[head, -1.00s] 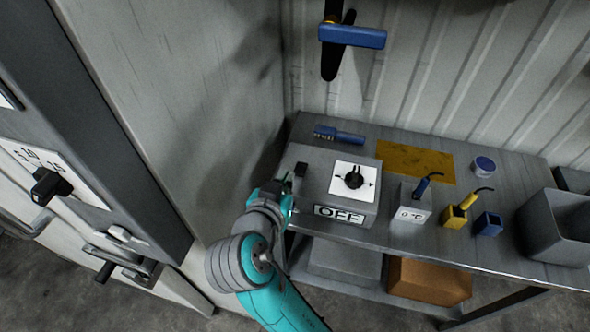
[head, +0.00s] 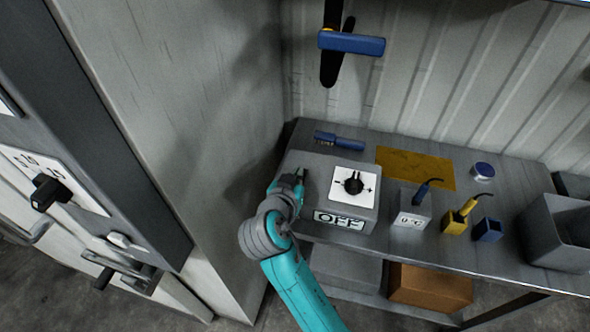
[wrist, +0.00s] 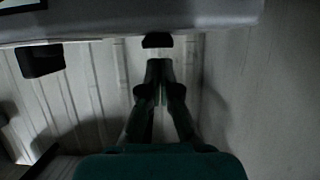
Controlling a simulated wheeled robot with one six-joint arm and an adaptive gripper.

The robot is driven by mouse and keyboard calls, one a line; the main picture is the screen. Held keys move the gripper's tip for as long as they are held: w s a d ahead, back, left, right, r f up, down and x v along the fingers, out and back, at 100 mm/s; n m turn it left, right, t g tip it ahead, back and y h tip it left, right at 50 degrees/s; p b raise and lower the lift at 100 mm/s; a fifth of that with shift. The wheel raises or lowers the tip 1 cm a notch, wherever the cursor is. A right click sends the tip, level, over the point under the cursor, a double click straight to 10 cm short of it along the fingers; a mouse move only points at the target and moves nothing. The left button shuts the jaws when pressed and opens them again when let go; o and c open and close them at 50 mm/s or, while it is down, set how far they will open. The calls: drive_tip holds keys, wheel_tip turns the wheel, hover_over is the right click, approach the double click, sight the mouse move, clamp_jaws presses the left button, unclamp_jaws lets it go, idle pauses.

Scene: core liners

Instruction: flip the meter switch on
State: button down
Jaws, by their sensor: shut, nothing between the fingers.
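The meter is a grey box (head: 318,169) on the metal bench in the head view. Its white dial plate (head: 366,190) carries a black knob (head: 353,184), and its front label reads OFF (head: 339,220). My gripper (head: 301,176) is at the left end of the box top, shut and empty. In the wrist view the shut fingertips (wrist: 160,64) point at a small black switch (wrist: 157,40) at the box edge, very close to it. I cannot tell whether they touch. In the head view my gripper mostly hides the switch.
A blue-handled tool (head: 340,142) lies behind the meter. To its right are a yellow sheet (head: 420,165), a small 0 °C box (head: 411,219), a yellow block (head: 455,222), a blue cup (head: 488,230) and a grey bin (head: 555,235). A cabinet wall (head: 200,130) stands close on the left.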

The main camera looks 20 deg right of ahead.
drive_tip(key=shift+f, duration=0.45)
drive_tip(key=shift+s+a+f+t, duration=0.15)
drive_tip(key=shift+f+t, duration=0.15)
drive_tip(key=shift+f, duration=0.2)
drive_tip(key=shift+r, duration=0.15)
drive_tip(key=shift+r, duration=0.8)
